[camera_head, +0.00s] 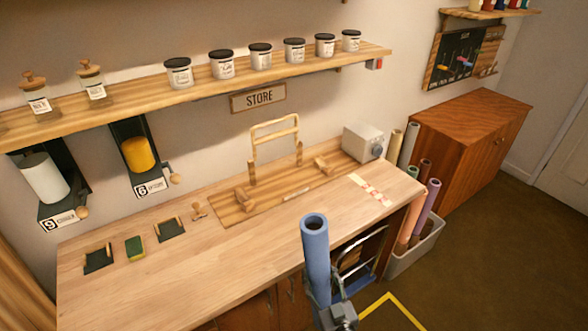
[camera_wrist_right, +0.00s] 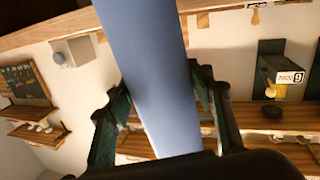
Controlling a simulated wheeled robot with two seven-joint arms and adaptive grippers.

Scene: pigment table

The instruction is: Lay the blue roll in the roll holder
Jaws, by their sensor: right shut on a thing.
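The blue roll (camera_head: 315,250) stands nearly upright in front of the bench's front edge, its hollow end up. My right gripper (camera_head: 334,303) is shut around its lower part. In the right wrist view the blue roll (camera_wrist_right: 150,75) runs between the two dark fingers (camera_wrist_right: 158,110). The roll's lower end is hidden. A wooden board (camera_head: 270,202) on the bench carries two small wooden blocks and an upright frame (camera_head: 275,143); it looks like the roll holder, apart from the roll. My left gripper is not in view.
A grey box (camera_head: 363,143) stands at the board's back right end. Small dark pads and a green sponge (camera_head: 135,247) lie at the left of the bench (camera_head: 200,285). A bin (camera_head: 418,245) of several rolls stands right of the bench. A jar shelf (camera_head: 210,85) hangs above.

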